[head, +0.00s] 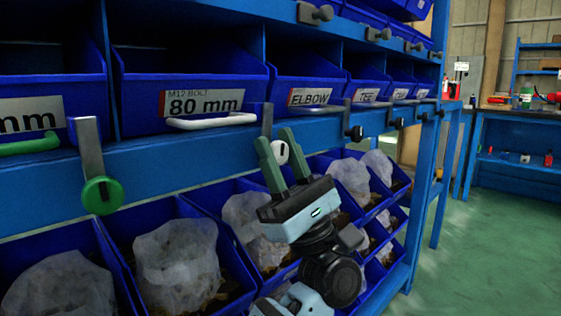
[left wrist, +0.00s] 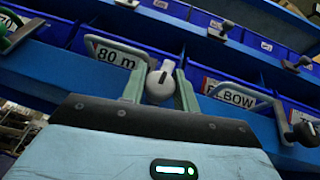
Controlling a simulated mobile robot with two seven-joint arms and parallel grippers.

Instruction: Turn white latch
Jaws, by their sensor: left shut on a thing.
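The white latch has a round white knob (head: 281,153) at the foot of a grey metal plate (head: 267,119). The plate stands about upright on the blue rail, between the "80 mm" bin (head: 205,82) and the "ELBOW" bin (head: 311,79). My left gripper (head: 275,143) reaches up from below, its two green-grey fingers either side of the knob and shut on it. In the left wrist view the white knob (left wrist: 160,85) sits between the fingertips (left wrist: 160,88). Part of the knob is hidden behind a finger in the head view. My right gripper is not in view.
A green latch (head: 102,194) hangs on the rail to the left, and a black-knobbed latch (head: 354,132) to the right. The white bin handle (head: 212,121) sticks out close by. Lower bins with bagged contents (head: 178,265) lie below. Green floor (head: 490,255) is open at right.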

